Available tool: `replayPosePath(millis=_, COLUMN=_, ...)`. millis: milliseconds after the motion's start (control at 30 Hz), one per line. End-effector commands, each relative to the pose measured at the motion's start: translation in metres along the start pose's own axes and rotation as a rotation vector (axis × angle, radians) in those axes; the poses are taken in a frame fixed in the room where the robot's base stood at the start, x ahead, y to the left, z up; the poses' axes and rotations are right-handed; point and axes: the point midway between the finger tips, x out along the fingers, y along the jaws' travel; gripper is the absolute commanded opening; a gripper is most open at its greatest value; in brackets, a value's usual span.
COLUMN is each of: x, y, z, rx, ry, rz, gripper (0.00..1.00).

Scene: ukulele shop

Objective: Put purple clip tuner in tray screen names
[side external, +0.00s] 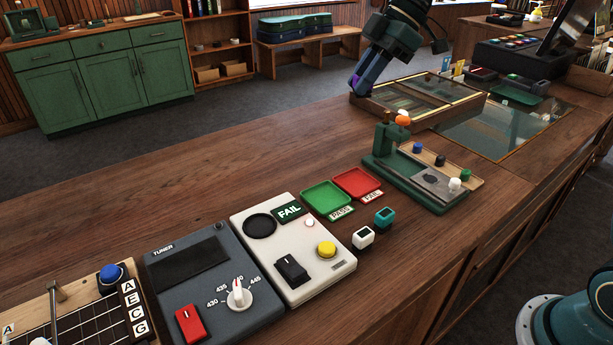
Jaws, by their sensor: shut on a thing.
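My gripper (364,77) is in the air at the upper middle, above the counter and left of the glass-lidded case. It is shut on the purple clip tuner (357,84), of which only a small part shows. The tester (330,278) is a pale box with a dark round pad, a yellow button and a black switch. Its screen (289,211) reads FAIL. Behind it lie a green tray (325,197) labelled PASS and a red tray (357,183) labelled FAIL; both look empty.
A white clip tuner (363,237) and a teal one (384,217) stand in front of the trays. A green press (415,180) with coloured knobs stands to their right. A grey tuner box (205,285) and fretboard (90,310) are at left. The counter behind is clear.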

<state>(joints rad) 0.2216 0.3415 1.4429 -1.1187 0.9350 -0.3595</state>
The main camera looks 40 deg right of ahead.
Motion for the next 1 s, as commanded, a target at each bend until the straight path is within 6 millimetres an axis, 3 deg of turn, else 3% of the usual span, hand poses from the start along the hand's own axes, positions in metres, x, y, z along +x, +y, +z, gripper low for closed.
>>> replayPosePath(millis=467, x=0.002, y=0.001, z=0.013, rx=0.016, ry=0.0, rz=0.008, gripper=0.0)
replayPosePath(millis=667, x=0.022, y=0.0, z=0.025, rx=0.016, ry=-0.001, rz=0.006, gripper=0.0)
replayPosePath(millis=1000, x=0.076, y=0.0, z=0.06, rx=0.017, ry=-0.001, rz=0.005, gripper=0.0)
